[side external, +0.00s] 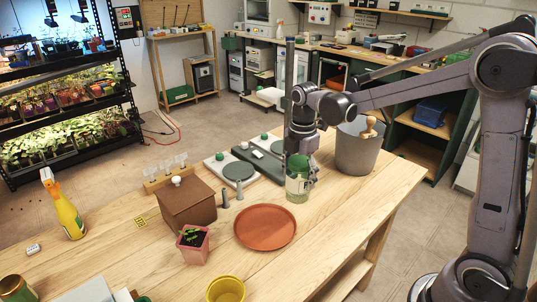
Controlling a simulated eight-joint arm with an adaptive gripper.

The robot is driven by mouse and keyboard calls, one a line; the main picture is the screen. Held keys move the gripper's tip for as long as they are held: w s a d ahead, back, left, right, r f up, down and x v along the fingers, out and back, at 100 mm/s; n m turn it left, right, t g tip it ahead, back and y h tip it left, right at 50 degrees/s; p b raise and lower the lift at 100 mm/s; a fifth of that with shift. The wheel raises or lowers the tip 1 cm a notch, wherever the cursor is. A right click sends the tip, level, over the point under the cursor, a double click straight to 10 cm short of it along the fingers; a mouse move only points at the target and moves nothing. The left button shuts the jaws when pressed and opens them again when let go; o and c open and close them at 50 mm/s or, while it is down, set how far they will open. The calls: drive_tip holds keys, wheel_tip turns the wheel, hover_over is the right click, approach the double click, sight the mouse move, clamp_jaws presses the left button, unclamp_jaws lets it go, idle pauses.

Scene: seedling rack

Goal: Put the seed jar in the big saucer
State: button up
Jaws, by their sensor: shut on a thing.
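The seed jar (297,187) is a green glass-like jar, upright, on the right of the big saucer. My gripper (300,170) points down and is shut on the jar near its upper part. I cannot tell whether the jar touches the table or hangs just above it. The big saucer (265,227) is a round, flat terracotta dish on the table, and it looks empty. The jar is apart from it, behind and to the right of it in the picture.
A grey bucket (355,152) stands right of my gripper. Scales (238,170) lie behind. The table's right front is clear.

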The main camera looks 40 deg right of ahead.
drive_tip(key=shift+w+a+f, duration=0.45)
drive_tip(key=shift+a+f, duration=0.4)
drive_tip(key=shift+f, duration=0.4)
drive_tip(key=shift+w+a+f, duration=0.5)
drive_tip(key=shift+a+f, duration=0.3)
drive_tip(key=shift+f, duration=0.4)
drive_tip(key=shift+w+a+f, duration=0.45)
drive_tip(key=shift+a+f, duration=0.4)
drive_tip(key=shift+f, duration=0.4)
drive_tip(key=shift+f, duration=0.1)
drive_tip(key=o, duration=1.4)
drive_tip(key=shift+o, duration=0.2)
